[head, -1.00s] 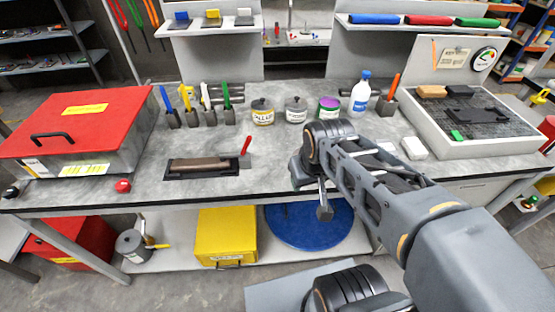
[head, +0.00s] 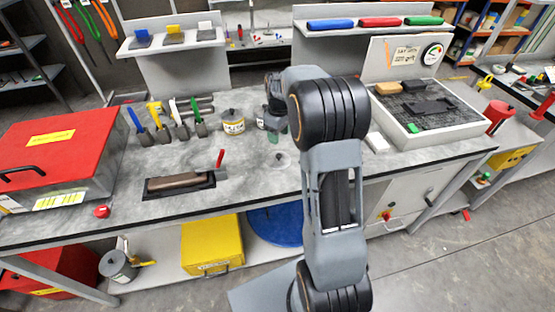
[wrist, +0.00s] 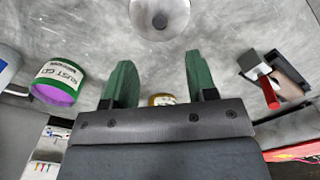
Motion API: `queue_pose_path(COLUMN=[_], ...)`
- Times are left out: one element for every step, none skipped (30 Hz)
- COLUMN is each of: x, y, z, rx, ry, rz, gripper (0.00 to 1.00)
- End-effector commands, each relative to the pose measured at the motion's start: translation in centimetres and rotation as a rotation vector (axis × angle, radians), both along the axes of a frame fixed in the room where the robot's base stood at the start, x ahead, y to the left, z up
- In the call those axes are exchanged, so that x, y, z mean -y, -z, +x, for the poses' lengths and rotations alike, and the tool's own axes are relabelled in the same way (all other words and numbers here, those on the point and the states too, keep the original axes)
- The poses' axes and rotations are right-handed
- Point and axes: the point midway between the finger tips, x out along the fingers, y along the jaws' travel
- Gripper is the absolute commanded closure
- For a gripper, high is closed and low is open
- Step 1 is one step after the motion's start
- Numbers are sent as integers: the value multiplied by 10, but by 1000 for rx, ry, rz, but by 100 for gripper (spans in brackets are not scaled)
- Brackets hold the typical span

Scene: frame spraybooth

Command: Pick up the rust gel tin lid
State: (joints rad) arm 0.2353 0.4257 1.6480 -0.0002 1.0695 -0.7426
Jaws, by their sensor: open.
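The lid (head: 281,160) is a grey disc with a small knob, lying on the bench; it shows cut off at the top edge of the wrist view (wrist: 160,14). The rust gel tin (wrist: 58,82), with its label and purple face, stands at the left in the wrist view. In the head view my arm hides it. My gripper (wrist: 160,78) is open and empty, its two green fingers apart, with the lid beyond the fingertips and roughly centred between them. In the head view my gripper (head: 276,132) is small and partly covered by my arm.
A white block (head: 377,142) is to the right. Bare bench surrounds the lid.

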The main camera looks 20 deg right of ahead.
Motion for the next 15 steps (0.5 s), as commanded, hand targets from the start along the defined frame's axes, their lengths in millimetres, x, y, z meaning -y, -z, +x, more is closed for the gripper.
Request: queue_pose_path(x=[0,0,0,0,0,0,0,0,0,0,0,0,0,0,0], y=[9,15,21,25,29,34,37,39,42,44,45,47,48,49,52], z=[-1,-1,-1,-1,-1,-1,0,0,0,0,0,0,0,0,0], rx=[-4,-4,-3,-3,-3,-3,-1,0,0,0,1,1,1,0,-1], ry=[0,0,1,1,1,1,1,1,1,1,1,2,2,2,2], rz=[1,1,1,1,1,1,0,0,0,0,0,0,0,0,0], gripper=[48,48,48,48,48,48,48,48,48,48,48,48,48,48,48])
